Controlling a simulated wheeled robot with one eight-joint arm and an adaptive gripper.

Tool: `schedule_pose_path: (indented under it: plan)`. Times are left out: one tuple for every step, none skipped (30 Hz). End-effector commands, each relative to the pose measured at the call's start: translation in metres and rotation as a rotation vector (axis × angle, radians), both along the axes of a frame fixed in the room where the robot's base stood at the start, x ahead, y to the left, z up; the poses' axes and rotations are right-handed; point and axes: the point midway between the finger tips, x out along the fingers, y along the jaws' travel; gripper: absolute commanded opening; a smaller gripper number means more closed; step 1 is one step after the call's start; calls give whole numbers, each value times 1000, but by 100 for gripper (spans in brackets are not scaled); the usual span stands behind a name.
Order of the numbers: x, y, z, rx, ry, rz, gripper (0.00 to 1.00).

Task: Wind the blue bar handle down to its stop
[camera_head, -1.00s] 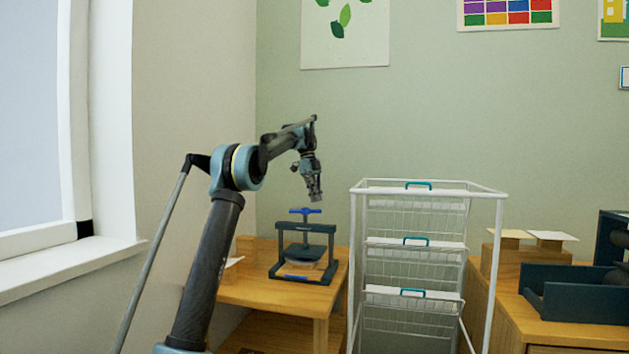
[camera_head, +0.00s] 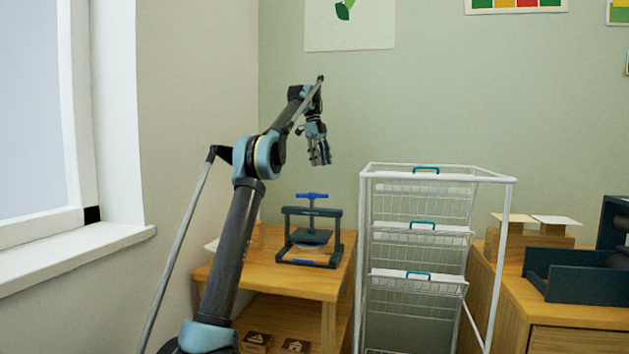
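A small dark press (camera_head: 287,238) stands on a wooden side table in the camera_head view. Its blue bar handle (camera_head: 311,196) lies roughly level on top of a vertical screw above the frame's crossbar. A dark plate (camera_head: 310,237) hangs inside the frame above a pale layer at the base. My gripper (camera_head: 320,161) points down in the air above the handle, a little to its right in the picture, apart from it. Its fingers look close together and small, so I cannot tell whether they are open or shut.
The press stands on a wooden table (camera_head: 272,276) with boxes on its lower shelf. A white wire drawer rack (camera_head: 440,175) stands to the right, taller than the table. A dark tray (camera_head: 575,281) sits on the right cabinet. A window sill (camera_head: 75,257) is on the left.

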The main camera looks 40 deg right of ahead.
Motion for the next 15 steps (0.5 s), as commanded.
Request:
schedule_pose_path:
  plan:
    - [-5, 6, 6, 5, -16, 28, 47]
    - [-7, 9, 9, 8, -28, 52, 47]
    - [-9, 13, 13, 12, -46, 84, 47]
    - [-12, 17, 16, 16, -59, 111, 47]
    - [-13, 21, 19, 17, -73, 137, 47]
    - [-16, 27, 23, 19, -90, 171, 47]
    - [-19, 31, 26, 20, -104, 197, 47]
    - [-21, 35, 28, 21, -118, 223, 47]
    - [-24, 41, 32, 21, -133, 257, 47]
    - [-26, 45, 34, 21, -147, 282, 47]
    - [-29, 49, 36, 20, -160, 307, 47]
    - [-32, 55, 39, 19, -175, 341, 47]
    - [-34, 60, 41, 17, -188, 366, 47]
    - [-37, 65, 43, 15, -200, 390, 47]
    - [-40, 71, 46, 11, -216, 424, 47]
